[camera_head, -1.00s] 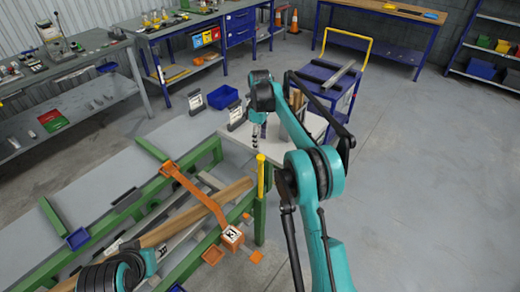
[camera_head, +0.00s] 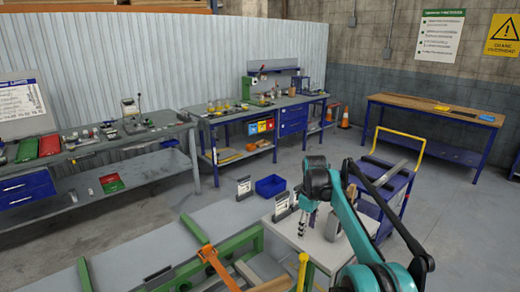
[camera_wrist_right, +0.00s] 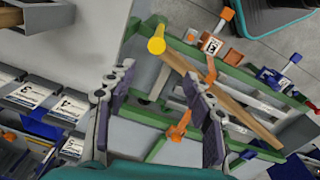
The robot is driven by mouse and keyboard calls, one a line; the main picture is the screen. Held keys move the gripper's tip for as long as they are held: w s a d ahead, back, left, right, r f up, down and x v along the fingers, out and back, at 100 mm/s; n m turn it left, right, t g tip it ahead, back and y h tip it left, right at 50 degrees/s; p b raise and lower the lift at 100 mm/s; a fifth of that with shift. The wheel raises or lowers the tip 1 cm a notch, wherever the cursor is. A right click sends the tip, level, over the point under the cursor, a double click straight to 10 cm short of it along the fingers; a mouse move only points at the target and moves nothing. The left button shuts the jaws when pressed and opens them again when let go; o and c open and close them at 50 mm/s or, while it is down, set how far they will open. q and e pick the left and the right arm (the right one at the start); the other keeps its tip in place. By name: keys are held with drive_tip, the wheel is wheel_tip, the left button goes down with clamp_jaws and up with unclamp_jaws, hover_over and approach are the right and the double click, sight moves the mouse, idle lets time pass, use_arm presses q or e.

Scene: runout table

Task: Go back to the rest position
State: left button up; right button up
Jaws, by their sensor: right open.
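My right gripper (camera_head: 303,222) hangs over the small pale table (camera_head: 335,252), with its fingers pointing down. In the right wrist view its two dark fingers (camera_wrist_right: 158,75) stand wide apart with nothing between them in its grasp. The green-framed runout table (camera_head: 238,242) lies at the bottom of the head view, with an orange arm (camera_head: 213,262) and a yellow post (camera_head: 303,271). In the right wrist view the yellow post (camera_wrist_right: 157,45) and a wooden beam (camera_wrist_right: 232,106) lie beyond the fingers. My left gripper is in neither view.
A blue bin (camera_head: 270,186) and labelled holders (camera_head: 244,188) stand near the pale table. A blue cart (camera_head: 398,186) with a yellow handle is close behind my right arm. Workbenches (camera_head: 130,138) line the wall. Open floor lies at the right and back.

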drive_tip(key=s+a+r+m+t+b, duration=0.1)
drive_tip(key=s+r+m+t+b, duration=0.3)
drive_tip(key=s, duration=1.4)
drive_tip(key=s+f+m+t, duration=0.1)
drive_tip(key=s+f+m, duration=0.2)
drive_tip(key=s, duration=0.6)
drive_tip(key=s+a+f+m+t+p, duration=0.1)
drive_tip(key=s+f+m, duration=0.1)
drive_tip(key=s+f, duration=0.4)
drive_tip(key=s, duration=0.3)
drive_tip(key=shift+s+f+m+t, duration=0.15)
drive_tip(key=shift+f+m+t, duration=0.15)
drive_tip(key=shift+f+m, duration=0.1)
